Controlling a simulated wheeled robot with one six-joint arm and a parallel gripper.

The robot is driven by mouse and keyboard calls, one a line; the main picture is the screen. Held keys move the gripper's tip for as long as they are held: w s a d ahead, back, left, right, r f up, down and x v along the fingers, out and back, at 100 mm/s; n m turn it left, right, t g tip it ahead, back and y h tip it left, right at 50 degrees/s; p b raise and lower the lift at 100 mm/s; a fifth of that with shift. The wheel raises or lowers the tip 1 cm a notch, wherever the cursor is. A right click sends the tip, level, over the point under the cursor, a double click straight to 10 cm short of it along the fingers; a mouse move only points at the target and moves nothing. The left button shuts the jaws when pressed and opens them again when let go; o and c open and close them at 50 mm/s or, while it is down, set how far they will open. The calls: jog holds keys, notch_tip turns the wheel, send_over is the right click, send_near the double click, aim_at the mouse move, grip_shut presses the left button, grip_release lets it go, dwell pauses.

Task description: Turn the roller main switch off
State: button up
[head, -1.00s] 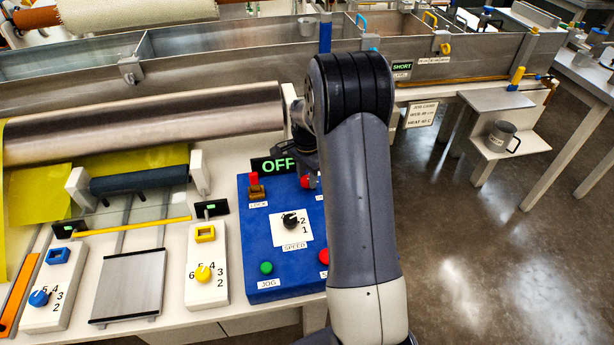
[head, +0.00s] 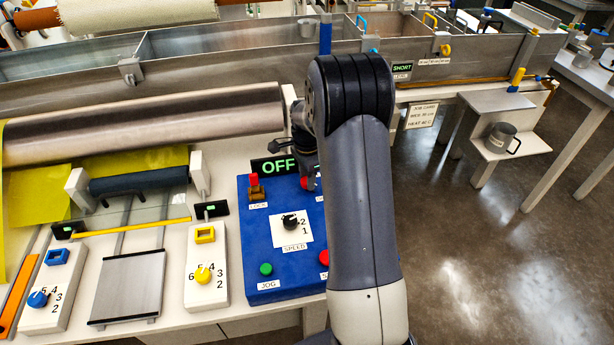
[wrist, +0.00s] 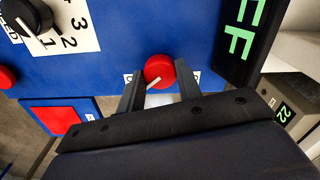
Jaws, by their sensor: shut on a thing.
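The roller main switch is a red round knob (wrist: 158,71) with a white pointer line, on a blue control panel (wrist: 110,60). Its label is mostly covered by my fingers. In the head view the red knob (head: 306,184) shows only partly, beside my arm. My gripper (wrist: 159,84) is shut on the knob, one finger on each side. A display (head: 275,166) at the panel's back edge reads OFF in green; it also shows in the wrist view (wrist: 241,35).
The panel also has a black speed dial (head: 290,221), a green jog button (head: 266,268), a red button (head: 324,257) and a red-tipped lock lever (head: 254,181). A metal roller (head: 150,122) lies behind. Small dial boxes (head: 206,265) stand to the left.

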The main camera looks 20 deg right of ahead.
jog(key=o, duration=1)
jog(key=shift+c, duration=0.2)
jog(key=shift+r, duration=0.1)
notch_tip(320, 180, up, 11)
notch_tip(320, 180, down, 11)
jog(key=shift+f, duration=0.15)
dwell(0.3)
dwell(0.4)
